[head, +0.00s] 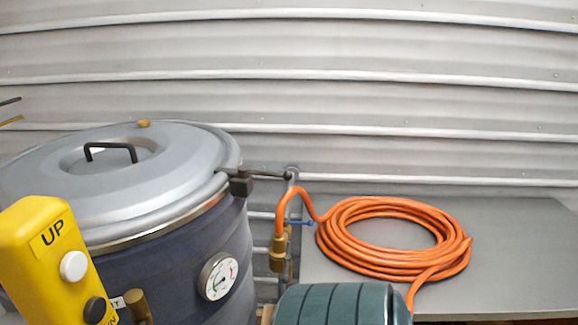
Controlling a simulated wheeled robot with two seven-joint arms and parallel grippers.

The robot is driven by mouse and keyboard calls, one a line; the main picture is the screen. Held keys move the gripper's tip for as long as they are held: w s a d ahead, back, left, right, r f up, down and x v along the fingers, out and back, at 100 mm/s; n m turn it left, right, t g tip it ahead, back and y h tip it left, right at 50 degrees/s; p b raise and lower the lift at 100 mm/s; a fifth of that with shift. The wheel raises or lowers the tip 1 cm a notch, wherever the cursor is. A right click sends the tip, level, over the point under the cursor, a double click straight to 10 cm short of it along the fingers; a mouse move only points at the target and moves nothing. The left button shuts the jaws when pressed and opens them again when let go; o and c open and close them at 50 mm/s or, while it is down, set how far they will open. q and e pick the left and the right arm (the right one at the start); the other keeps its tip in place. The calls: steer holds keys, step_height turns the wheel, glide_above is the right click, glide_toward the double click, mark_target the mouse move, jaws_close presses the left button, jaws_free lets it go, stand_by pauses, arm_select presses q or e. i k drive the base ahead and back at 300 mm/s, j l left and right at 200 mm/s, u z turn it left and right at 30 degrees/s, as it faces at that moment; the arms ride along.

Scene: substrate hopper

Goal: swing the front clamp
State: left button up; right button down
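A large dark drum (180,262) stands at the left under a domed grey lid (190,165) with a black handle (110,150). The lid sits down on the rim. At the rim's right side is a dark block (241,184) with a thin bar running right; I cannot tell whether it is a clamp. A brass cylindrical part (138,306) shows low on the drum's front, cut off by the picture edge. No part is clearly recognisable as the front clamp. Neither of my grippers is in view.
A yellow UP pendant (40,255) covers the drum's left front. A dial gauge (218,277) is on the drum. A coiled orange hose (340,250) lies on a grey table (520,240), joined to a brass fitting (278,255). A green ribbed cylinder (335,305) stands in front.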

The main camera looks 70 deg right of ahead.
mark_target(243, 172)
steer(key=j+z, duration=0.1)
steer(key=z, duration=2)
